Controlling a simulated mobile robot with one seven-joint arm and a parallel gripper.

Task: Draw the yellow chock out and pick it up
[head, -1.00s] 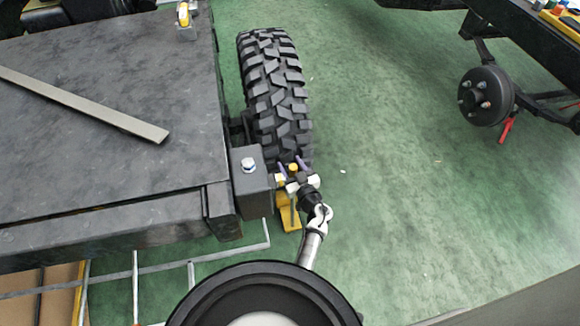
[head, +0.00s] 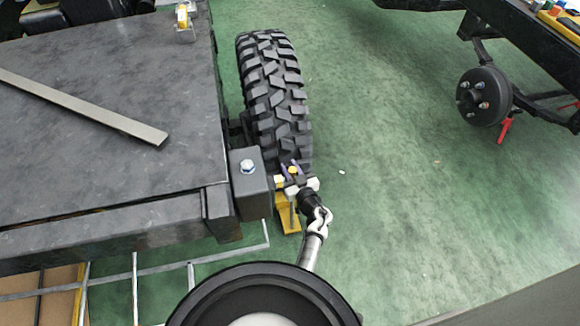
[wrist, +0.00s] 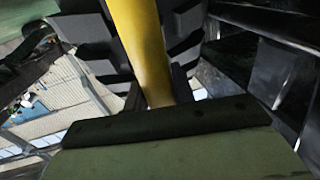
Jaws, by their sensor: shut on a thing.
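The yellow chock (head: 289,221) stands on the green floor at the near end of the big black tyre (head: 273,85), beside the grey block at the chassis corner. Its yellow upright top (head: 292,170) rises between my jaws. My gripper (head: 291,177) is shut on this upright part, just in front of the tread. In the wrist view the yellow bar (wrist: 145,48) runs down toward my gripper, with tyre tread blocks behind it. My gripper and the tyre hide part of the chock, so I cannot tell whether it touches the tread.
The dark chassis deck (head: 110,90) is close on the left, with a grey block (head: 250,175) at its corner and a flat bar (head: 85,108) on top. Open green floor (head: 390,140) lies to the right. A bare hub (head: 484,97) and red stand (head: 505,130) are farther right.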

